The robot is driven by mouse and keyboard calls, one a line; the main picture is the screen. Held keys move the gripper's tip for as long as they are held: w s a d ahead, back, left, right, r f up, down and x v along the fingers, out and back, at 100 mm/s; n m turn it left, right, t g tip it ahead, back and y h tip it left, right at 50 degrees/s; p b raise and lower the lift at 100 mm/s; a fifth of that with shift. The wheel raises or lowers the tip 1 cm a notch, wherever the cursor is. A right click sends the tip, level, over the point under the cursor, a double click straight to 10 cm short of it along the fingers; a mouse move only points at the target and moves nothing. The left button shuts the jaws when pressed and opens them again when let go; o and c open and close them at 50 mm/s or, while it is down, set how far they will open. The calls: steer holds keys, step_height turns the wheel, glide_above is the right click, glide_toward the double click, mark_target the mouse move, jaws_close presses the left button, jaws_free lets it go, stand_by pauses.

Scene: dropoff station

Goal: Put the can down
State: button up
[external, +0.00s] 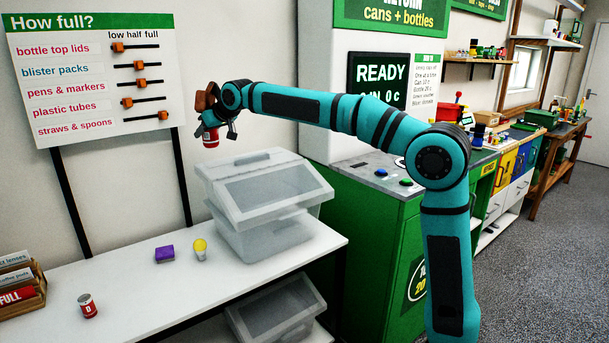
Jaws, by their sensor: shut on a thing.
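A small red can (210,138) hangs below the end of my teal arm at the upper left of the middle. My gripper (211,122) is shut on the can's upper part and hides some of it. The can is in the air above the back left of a clear lidded bin (262,237); I cannot tell the exact gap between them.
The white shelf table (130,285) holds a purple block (164,254), a yellow bulb (200,249), a small red and silver cylinder (87,305) and a wooden card box (20,290). A green return machine (375,235) stands right. The table's front middle is clear.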

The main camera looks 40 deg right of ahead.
steer(key=s+a+f+n+g+y, duration=0.1)
steer(key=s+a+f+n, duration=0.1)
steer(key=s+a+f, duration=0.3)
steer(key=s+a+f+n+g+y, duration=0.1)
steer(key=s+a+f+y, duration=0.1)
steer(key=s+a+f, duration=0.4)
steer(key=s+a+f+n+y, duration=0.1)
steer(key=s+a+f, duration=0.4)
steer(key=a+f, duration=0.8)
steer(key=a+n, duration=0.1)
steer(key=a, duration=0.9)
steer(key=shift+s+n+g, duration=0.3)
steer(key=shift+g, duration=0.1)
steer(key=shift+a, duration=0.1)
steer(key=shift+f, duration=4.95)
steer(key=shift+f, duration=0.15)
steer(key=o, duration=0.9)
steer(key=shift+o, duration=0.2)
